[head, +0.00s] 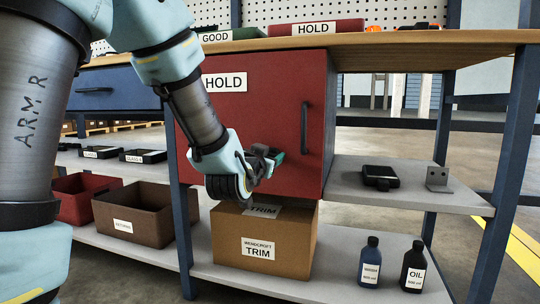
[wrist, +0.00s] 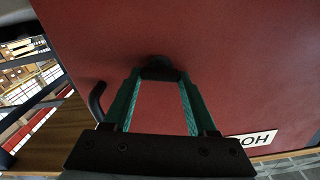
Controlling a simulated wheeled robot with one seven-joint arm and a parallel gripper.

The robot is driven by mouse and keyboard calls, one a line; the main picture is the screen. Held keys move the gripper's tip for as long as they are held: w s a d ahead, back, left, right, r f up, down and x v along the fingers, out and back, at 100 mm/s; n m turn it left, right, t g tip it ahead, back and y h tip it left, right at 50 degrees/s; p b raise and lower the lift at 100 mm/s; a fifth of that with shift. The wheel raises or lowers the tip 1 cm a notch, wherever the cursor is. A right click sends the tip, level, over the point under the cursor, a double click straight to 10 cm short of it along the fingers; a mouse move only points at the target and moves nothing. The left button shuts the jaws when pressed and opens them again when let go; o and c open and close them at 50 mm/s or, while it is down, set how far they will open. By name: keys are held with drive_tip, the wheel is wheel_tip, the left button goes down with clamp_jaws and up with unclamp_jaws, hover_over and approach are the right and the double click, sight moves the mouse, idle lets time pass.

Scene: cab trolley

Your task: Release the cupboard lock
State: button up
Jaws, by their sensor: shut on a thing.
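The red cupboard (head: 285,100) hangs under the wooden top, its door shut, with a HOLD label (head: 225,82) and a dark vertical handle (head: 304,128). My gripper (head: 276,157) is at the lower part of the door front. In the wrist view my gripper (wrist: 160,75) has its green fingers closed in on a small dark lock knob (wrist: 158,61) that stands out from the red door (wrist: 230,60). Its fingertips are on both sides of the knob. The knob's exact turn cannot be told. In the head view the gripper and wrist hide the knob.
A cardboard TRIM box (head: 262,240) stands on the lower shelf below the cupboard. Two dark bottles (head: 370,262) (head: 414,268) stand to its right. A black device (head: 380,177) and a grey bracket (head: 438,179) lie on the shelf right of the cupboard. A blue post (head: 180,215) stands to the left.

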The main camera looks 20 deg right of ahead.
drive_tip(key=c, duration=0.4)
drive_tip(key=shift+n, duration=1.5)
drive_tip(key=shift+c, duration=0.2)
drive_tip(key=o, duration=1.4)
drive_tip(key=shift+c, duration=0.2)
drive_tip(key=shift+a, duration=0.1)
drive_tip(key=b+v, duration=0.7)
drive_tip(key=v, duration=0.3)
drive_tip(key=shift+s+a, duration=0.2)
drive_tip(key=shift+s, duration=0.05)
